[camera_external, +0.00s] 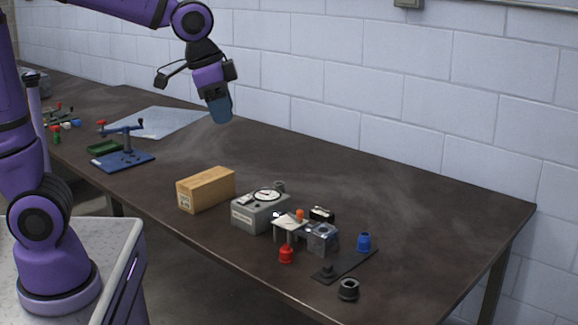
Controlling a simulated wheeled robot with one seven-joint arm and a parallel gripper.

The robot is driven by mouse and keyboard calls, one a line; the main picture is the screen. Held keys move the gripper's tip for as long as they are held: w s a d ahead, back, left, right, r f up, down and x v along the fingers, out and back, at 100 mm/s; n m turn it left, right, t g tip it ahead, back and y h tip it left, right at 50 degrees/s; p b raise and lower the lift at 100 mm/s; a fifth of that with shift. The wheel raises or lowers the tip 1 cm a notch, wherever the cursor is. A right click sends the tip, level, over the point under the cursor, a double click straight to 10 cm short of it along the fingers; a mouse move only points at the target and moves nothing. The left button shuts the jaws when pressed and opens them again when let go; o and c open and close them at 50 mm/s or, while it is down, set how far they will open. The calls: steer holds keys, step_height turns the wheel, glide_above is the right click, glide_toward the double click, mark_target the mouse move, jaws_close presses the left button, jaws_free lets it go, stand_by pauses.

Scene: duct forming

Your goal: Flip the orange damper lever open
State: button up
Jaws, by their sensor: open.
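A small orange piece (300,215), which looks like the damper lever's knob, shows among a cluster of small parts near the table's front edge, right of centre. It sits beside a tilted white plate (287,222) and a grey block (322,238). The lever's arm and its angle are too small to tell. My gripper (219,115) is open and hangs pointing down above the back middle of the table, well up and left of the orange piece. Nothing shows held in it.
A grey gauge box (250,216) and a tan box (206,189) stand left of the cluster. Red (286,254), blue (364,242) and black (348,290) knobs stand around it. A blue stand (125,160) is further left. The table's back right is clear, with a wall behind.

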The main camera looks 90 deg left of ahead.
steer(key=w+a+f+g, duration=0.1)
steer(key=w+a+f, duration=0.4)
steer(key=w+a, duration=0.4)
steer(key=n+g, duration=0.1)
steer(key=g, duration=0.1)
glide_toward(300, 211)
steer(key=shift+h, duration=0.4)
steer(key=f, duration=0.9)
steer(key=shift+w+a+f, duration=0.15)
steer(key=shift+a+f, duration=0.05)
steer(key=shift+a, duration=0.2)
